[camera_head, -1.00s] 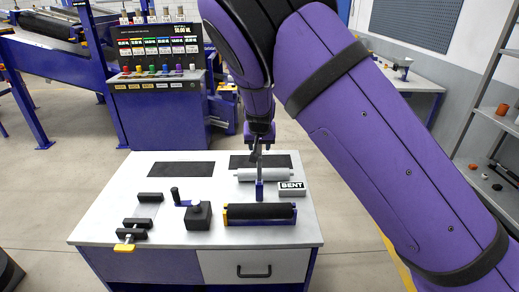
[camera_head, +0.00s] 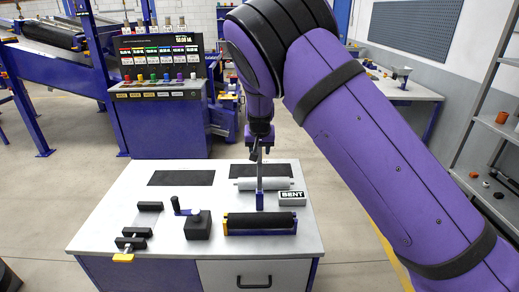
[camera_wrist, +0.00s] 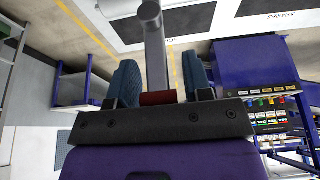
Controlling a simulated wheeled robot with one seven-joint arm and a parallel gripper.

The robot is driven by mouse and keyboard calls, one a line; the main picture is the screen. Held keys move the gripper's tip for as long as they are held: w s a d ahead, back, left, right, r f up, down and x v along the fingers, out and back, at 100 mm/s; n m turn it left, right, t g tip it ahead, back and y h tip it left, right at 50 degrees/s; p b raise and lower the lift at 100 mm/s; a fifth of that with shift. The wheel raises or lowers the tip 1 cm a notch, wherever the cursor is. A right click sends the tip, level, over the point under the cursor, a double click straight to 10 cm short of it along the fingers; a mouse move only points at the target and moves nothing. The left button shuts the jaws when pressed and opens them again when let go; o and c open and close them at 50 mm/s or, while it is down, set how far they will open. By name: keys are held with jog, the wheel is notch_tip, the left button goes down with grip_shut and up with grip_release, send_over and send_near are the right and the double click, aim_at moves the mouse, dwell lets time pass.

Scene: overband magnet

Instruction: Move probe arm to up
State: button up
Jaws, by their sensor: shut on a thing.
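The probe arm (camera_head: 259,183) is a thin grey bar standing about upright from a small blue mount on the white bench. My gripper (camera_head: 257,153) is at its upper end, above the bench. In the wrist view the grey bar (camera_wrist: 156,55) runs between the two dark fingers of my gripper (camera_wrist: 160,92), with a red band (camera_wrist: 158,98) at the end between them. The gripper is shut on this end. The finger contact is small and partly hidden in the head view.
The white bench (camera_head: 115,215) carries a light grey roller (camera_head: 250,184), a black roller (camera_head: 260,221), a BENT sign (camera_head: 291,198), a black box with a lever (camera_head: 198,226) and black clamp pieces (camera_head: 134,241). A control console (camera_head: 158,120) stands behind. Shelves are at the right.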

jog(key=shift+f, duration=0.1)
jog(key=o, duration=1.3)
jog(key=v, duration=1)
jog(key=shift+s+r, duration=0.1)
jog(key=shift+r, duration=0.3)
